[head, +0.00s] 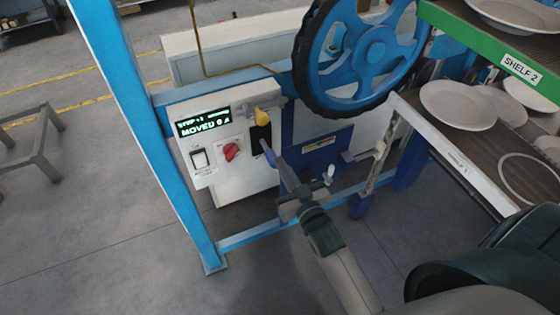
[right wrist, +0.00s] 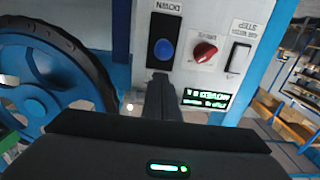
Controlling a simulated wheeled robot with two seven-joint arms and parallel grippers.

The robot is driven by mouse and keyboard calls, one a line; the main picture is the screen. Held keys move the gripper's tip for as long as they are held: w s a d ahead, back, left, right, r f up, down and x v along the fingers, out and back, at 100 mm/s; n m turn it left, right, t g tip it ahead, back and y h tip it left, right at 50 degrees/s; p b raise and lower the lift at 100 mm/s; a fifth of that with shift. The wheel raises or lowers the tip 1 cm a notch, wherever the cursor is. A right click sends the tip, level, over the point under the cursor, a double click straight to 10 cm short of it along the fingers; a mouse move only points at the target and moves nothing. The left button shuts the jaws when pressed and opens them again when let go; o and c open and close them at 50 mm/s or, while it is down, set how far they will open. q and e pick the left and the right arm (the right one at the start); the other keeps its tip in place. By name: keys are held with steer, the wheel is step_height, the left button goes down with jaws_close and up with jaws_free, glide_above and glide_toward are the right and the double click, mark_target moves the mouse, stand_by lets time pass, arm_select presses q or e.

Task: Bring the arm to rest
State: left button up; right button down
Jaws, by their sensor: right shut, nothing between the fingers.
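My right gripper (head: 268,152) reaches in from the bottom right in the head view. Its fingers are shut and empty, with the tips in front of the black switch plate of the white control box (head: 240,175). In the right wrist view the shut fingers (right wrist: 161,92) point at the panel, just below a blue round button (right wrist: 164,50) on a black plate labelled DOWN, upside down here. I cannot tell whether the tips touch the panel. A yellow knob (head: 262,115) stands above the tips in the head view. My left gripper is not in view.
A red rotary switch (head: 231,151), a white rocker switch (head: 200,159) and a lit green display (head: 203,121) are on the box. A blue handwheel (head: 362,50) stands behind. Shelves with plates (head: 457,104) rise at right. A blue post (head: 142,130) stands left; floor is clear below.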

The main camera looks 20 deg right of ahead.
steer(key=shift+f, duration=0.1)
stand_by(0.5)
steer(key=s+f+g, duration=0.8)
steer(key=s+f, duration=0.2)
steer(key=s, duration=0.3)
steer(key=s+a+f+n+g, duration=0.15)
steer(key=s+g, duration=0.55)
steer(key=s, duration=1)
step_height(320, 180, down, 32)
steer(key=f+b, duration=0.1)
steer(key=b, duration=0.3)
steer(key=s+d+f+g+b, duration=0.2)
steer(key=s+d+f+b, duration=0.1)
steer(key=s+f, duration=1.5)
step_height(320, 180, down, 3)
steer(key=shift+s+f+n+b, duration=0.15)
steer(key=shift+s+n+b, duration=0.2)
steer(key=shift+n+b, duration=0.15)
